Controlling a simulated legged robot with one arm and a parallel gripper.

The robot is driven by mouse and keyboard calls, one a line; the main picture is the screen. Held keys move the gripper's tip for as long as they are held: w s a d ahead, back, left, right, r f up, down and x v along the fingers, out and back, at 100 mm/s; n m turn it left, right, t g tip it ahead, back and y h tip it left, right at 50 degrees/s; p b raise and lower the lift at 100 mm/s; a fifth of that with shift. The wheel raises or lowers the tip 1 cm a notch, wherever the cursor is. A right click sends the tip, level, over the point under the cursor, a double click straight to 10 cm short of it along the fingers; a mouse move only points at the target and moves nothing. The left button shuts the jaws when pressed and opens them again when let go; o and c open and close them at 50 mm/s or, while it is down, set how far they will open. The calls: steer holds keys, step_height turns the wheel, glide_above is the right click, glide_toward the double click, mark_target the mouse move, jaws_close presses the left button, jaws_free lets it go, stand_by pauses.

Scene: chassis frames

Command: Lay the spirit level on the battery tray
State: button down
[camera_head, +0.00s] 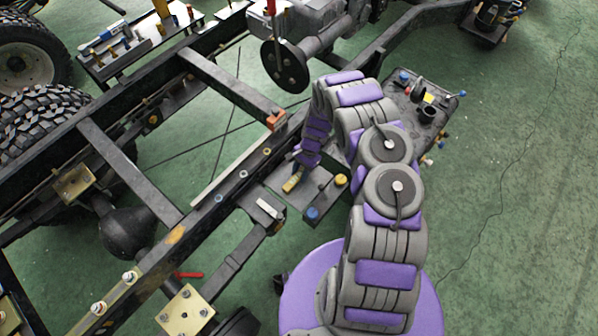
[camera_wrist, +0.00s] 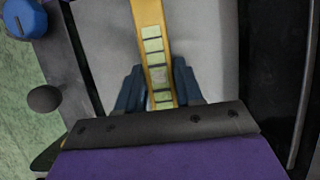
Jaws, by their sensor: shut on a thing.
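The spirit level is a narrow yellow bar with pale segments. In the wrist view the spirit level (camera_wrist: 152,40) stands between the two dark blue fingers of my gripper (camera_wrist: 158,85), which is shut on it. In the head view my gripper (camera_head: 297,171) points down at the grey tray beside the chassis rail, and the yellow end of the level (camera_head: 291,184) shows below it. The battery tray (camera_head: 322,198) seems to be this flat grey plate; its surface (camera_wrist: 100,40) lies behind the level in the wrist view. I cannot tell whether the level touches it.
A blue knob (camera_head: 312,213) and a yellow knob (camera_head: 341,180) stand on the tray's near and right edges. The long dark chassis rail (camera_head: 215,215) runs along its left. A cluttered tray (camera_head: 440,108) is at upper right. Green floor (camera_head: 520,220) at right is clear.

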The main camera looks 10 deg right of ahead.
steer(key=c, duration=1.1)
jaws_free()
steer(key=shift+f, duration=0.1)
steer(key=o, duration=0.5)
steer(key=shift+a, duration=0.45)
steer(key=shift+c, duration=0.2)
steer(key=shift+d+r, duration=0.2)
steer(key=shift+d, duration=0.15)
steer(key=p+v, duration=0.2)
steer(key=v, duration=1.4)
steer(key=shift+w+r+p, duration=0.2)
steer(key=shift+r+p, duration=0.2)
steer(key=shift+r, duration=0.05)
steer(key=shift+a, duration=0.2)
